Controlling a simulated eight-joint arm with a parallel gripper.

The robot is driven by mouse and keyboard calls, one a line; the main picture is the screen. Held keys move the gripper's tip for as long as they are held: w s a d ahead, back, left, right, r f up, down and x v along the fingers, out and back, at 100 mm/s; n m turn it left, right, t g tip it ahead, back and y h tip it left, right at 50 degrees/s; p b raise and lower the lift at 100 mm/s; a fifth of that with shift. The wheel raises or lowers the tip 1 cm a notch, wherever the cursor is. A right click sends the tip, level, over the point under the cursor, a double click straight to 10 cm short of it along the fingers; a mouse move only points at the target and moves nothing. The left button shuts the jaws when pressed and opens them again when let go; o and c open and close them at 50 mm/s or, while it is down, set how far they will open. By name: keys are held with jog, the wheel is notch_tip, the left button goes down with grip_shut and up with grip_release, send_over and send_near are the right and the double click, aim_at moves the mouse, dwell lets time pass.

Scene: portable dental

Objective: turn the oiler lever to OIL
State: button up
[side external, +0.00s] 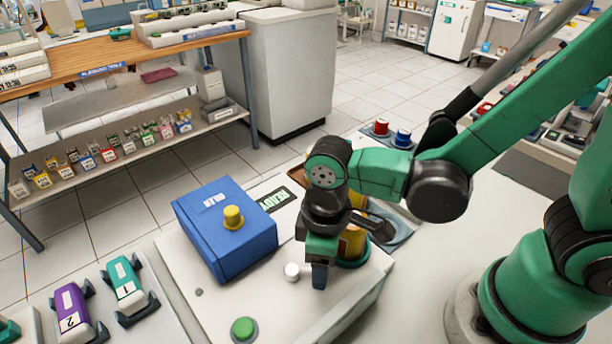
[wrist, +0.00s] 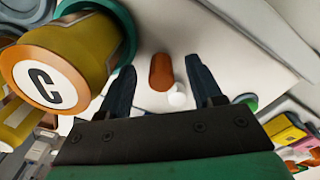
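The lever appears in the wrist view as a short orange-brown piece (wrist: 161,72) with a white ball (wrist: 177,96) at its end. The white ball also shows in the side view (side external: 292,271), on the pale bench top just left of my gripper (side external: 319,282). In the wrist view, my gripper (wrist: 160,68) is open, with one dark finger on each side of the lever. I see no clear contact with it. No OIL mark is readable. In the side view, the orange-brown part is hidden or not distinguishable.
A yellow canister marked C (wrist: 48,75) stands close to my gripper. A blue box (side external: 215,245) with a yellow knob (side external: 233,217) and a READY sign (side external: 274,200) lie behind. A green button (side external: 243,328) sits at the front. Bench top between them is clear.

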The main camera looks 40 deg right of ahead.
jog(key=shift+r, duration=2.8)
jog(key=w+d+r+m+t, duration=0.2)
jog(key=d+m+t, duration=0.1)
jog(key=d, duration=0.3)
jog(key=w+d+r+m+t, duration=0.2)
jog(key=d+r+m+t, duration=0.1)
jog(key=d, duration=0.3)
jog(key=shift+m+t, duration=0.6)
jog(key=shift+m, duration=0.2)
